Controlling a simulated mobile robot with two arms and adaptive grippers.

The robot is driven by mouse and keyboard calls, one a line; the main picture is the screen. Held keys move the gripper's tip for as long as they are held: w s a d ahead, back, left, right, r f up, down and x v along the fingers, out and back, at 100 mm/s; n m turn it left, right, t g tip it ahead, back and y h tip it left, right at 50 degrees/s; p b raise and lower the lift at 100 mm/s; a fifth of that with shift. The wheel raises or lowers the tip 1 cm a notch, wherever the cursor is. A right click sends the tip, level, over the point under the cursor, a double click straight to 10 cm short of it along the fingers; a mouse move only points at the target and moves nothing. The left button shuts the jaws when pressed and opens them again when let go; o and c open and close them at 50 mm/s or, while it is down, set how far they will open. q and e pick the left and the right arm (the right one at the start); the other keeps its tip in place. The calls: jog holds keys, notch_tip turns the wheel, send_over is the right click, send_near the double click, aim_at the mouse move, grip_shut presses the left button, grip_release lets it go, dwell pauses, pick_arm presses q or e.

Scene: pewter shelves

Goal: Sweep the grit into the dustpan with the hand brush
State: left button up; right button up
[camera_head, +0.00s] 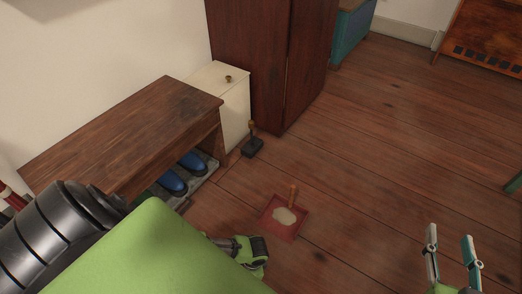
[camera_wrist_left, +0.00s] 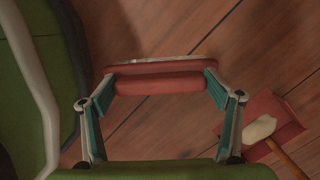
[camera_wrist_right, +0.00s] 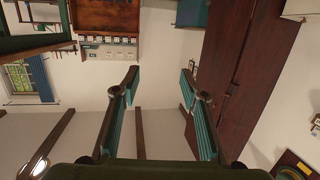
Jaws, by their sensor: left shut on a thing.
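My left gripper (camera_wrist_left: 160,80) is shut on a red bar with a pale edge, seemingly the hand brush (camera_wrist_left: 158,84). In the head view my green arm hides most of that gripper, left of and nearer than the dustpan. My right gripper (camera_head: 450,240) is open and empty, raised at the lower right.
A dark block with a wooden handle (camera_head: 252,147) stands on the floor by a cream cabinet (camera_head: 234,101). A wooden bench (camera_head: 128,137) with blue shoes (camera_head: 172,182) below stands at left. A tall dark wardrobe (camera_head: 262,62) stands behind. Floor right of the dustpan is clear.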

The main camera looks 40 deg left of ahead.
pick_arm(q)
jog(key=shift+r+p, duration=0.45)
jog(key=shift+r, duration=0.05)
jog(key=shift+r+p, duration=0.4)
jog(key=shift+p, duration=0.05)
jog(key=shift+r+p, duration=0.4)
jog(key=shift+p, duration=0.1)
jog(key=shift+r+p, duration=0.35)
jog(key=shift+p, duration=0.05)
pick_arm(e)
jog(key=s+d+f+g+h, duration=0.1)
jog(key=s+d+f+g, duration=0.2)
jog(key=s+f, duration=0.3)
jog(key=s+d+f+g+h, duration=0.1)
jog(key=s+d+f+g, duration=0.2)
jog(key=s+f+g, duration=0.3)
jog(key=shift+s+f+m+g+h, duration=0.3)
jog(key=shift+f+h, duration=0.1)
jog(key=shift+f, duration=0.65)
